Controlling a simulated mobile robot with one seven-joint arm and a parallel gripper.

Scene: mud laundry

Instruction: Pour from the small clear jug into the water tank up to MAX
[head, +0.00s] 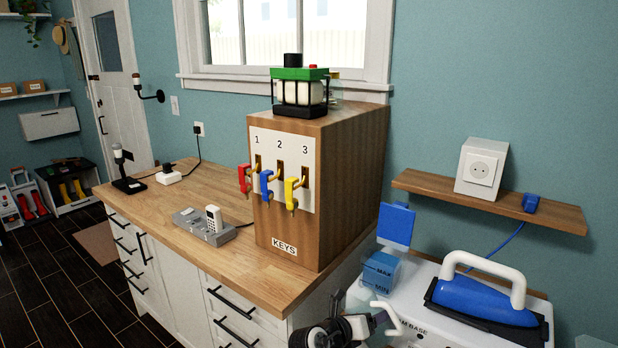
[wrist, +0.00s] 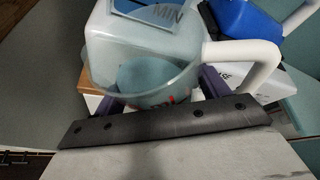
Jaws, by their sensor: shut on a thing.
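The water tank (head: 380,274) is a blue box marked MAX and MIN, with its blue lid (head: 396,226) raised, at the left end of the steam base (head: 425,312). I cannot tell its water level. In the wrist view the small clear jug (wrist: 120,45) has a white handle (wrist: 245,55) on the right and a bluish-grey patch inside. My gripper (wrist: 155,98) is shut on the jug. In the head view my gripper (head: 338,332) is low, just left of the tank, hiding most of the jug.
A blue iron (head: 485,298) with a white handle rests on the base's right side. A wall shelf (head: 490,205) holds a socket box (head: 482,168) above the iron.

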